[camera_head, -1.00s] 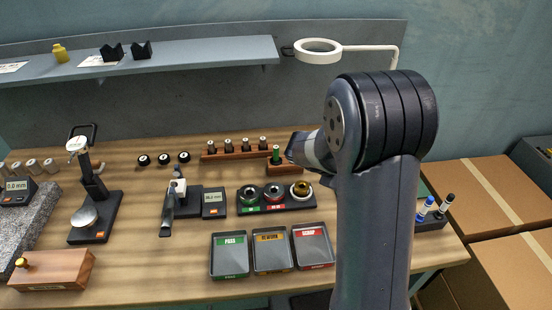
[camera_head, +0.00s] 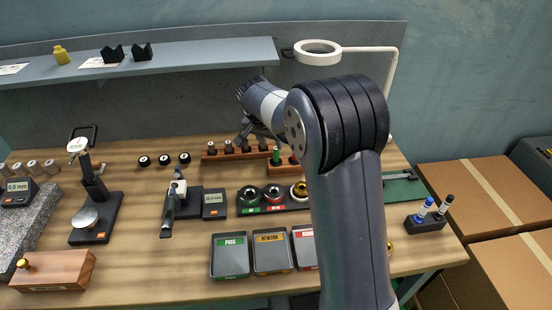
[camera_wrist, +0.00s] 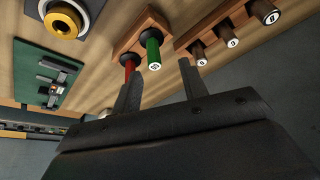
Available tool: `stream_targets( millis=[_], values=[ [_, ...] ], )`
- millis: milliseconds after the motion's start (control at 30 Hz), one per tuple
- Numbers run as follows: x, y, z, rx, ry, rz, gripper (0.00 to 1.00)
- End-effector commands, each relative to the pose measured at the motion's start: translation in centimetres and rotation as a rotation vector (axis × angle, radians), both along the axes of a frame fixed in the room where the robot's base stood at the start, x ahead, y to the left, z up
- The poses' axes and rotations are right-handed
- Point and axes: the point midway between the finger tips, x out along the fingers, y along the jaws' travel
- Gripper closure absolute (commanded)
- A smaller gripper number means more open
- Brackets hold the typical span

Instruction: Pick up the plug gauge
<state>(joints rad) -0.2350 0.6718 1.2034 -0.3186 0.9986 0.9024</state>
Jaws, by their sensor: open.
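The plug gauges stand upright in a small wooden block (camera_head: 276,167): one with a green handle (camera_head: 276,156) and one with a red handle (camera_head: 293,160). Both show in the wrist view, the green handle (camera_wrist: 153,52) with its end towards the camera and the red one (camera_wrist: 129,68) partly behind a finger. I cannot tell which is the one named. My gripper (camera_head: 252,134) is over the wooden racks, just left of the green handle in the head view. Its fingers (camera_wrist: 160,70) are apart, with the green handle's end seen between them and nothing held.
A longer wooden rack (camera_head: 220,155) with several brown-handled pins is beside the block. Ring gauges (camera_head: 272,192) sit in a black holder in front, with labelled trays (camera_head: 230,257) nearer. A shelf (camera_head: 190,58) and a white lamp arm (camera_head: 365,49) are behind.

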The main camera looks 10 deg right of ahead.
Motion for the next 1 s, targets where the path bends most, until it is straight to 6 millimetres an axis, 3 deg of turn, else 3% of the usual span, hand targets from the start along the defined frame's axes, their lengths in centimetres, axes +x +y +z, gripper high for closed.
stream_targets(
  millis=[500, 767, 1000],
  values=[
    [1.5, -1.9, -5.2, -0.002, 0.002, 0.000, 0.59],
    [1.7, -2.0, -5.6, -0.002, 0.000, 0.001, 0.59],
    [1.7, -2.0, -5.6, -0.002, 0.000, 0.001, 0.76]
  ],
)
